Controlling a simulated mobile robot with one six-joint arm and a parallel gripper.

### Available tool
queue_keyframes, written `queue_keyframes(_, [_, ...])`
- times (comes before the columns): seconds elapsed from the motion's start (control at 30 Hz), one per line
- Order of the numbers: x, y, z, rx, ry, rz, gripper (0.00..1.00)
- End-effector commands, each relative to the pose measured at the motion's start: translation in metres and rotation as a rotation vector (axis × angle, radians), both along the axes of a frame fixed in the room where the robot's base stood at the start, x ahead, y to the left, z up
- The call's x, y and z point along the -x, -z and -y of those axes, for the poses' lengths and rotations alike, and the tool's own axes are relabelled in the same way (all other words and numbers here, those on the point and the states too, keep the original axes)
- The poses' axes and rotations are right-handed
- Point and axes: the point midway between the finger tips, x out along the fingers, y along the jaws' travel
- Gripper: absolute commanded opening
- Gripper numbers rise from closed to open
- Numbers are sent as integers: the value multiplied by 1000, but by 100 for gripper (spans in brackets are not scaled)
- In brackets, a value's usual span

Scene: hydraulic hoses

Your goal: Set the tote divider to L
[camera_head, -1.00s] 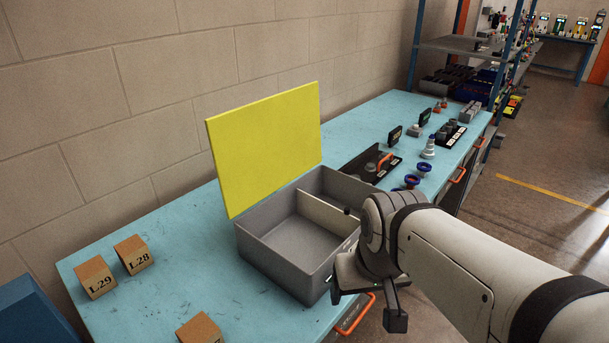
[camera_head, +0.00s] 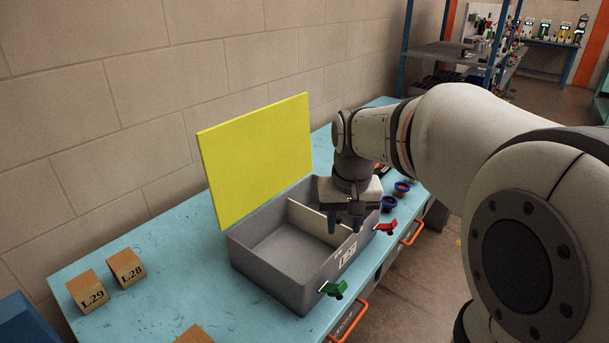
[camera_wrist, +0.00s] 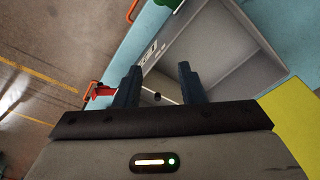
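The grey tote (camera_head: 285,281) stands on the blue bench with its yellow lid (camera_head: 258,160) raised at the back. A cream divider (camera_head: 304,215) stands upright inside it, right of the middle, with a larger compartment on its left. My gripper (camera_head: 345,226) points down over the right part of the tote, by the divider's front end, and hides part of it. In the wrist view my gripper (camera_wrist: 158,70) has its two fingers apart with nothing clearly held. The tote's front label (camera_head: 348,254) is too small to read fully.
A green latch (camera_head: 333,289) and a red latch (camera_head: 386,228) stick out at the tote's front. Wooden blocks marked L29 (camera_head: 88,291) and L28 (camera_head: 125,267) lie on the bench at left. Blue ring-like parts (camera_head: 402,188) stand right of the tote. The bench between blocks and tote is clear.

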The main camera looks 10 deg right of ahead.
Motion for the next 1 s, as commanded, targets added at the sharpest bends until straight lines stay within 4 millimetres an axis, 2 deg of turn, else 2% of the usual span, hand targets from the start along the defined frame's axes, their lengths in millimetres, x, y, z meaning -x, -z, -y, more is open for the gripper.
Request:
queue_keyframes(0.03, [-20, -1, 4, -2, 14, -18, 36])
queue_keyframes(0.2, [-76, 2, 16, -8, 62, -66, 36])
queue_keyframes(0.4, [-127, 15, 29, -13, 108, -109, 36])
queue_keyframes(0.53, [-144, 22, 34, -15, 124, -125, 36])
queue_keyframes(0.73, [-151, 32, 36, -16, 131, -133, 36])
queue_keyframes(1.0, [-149, 74, 36, -16, 132, -134, 36])
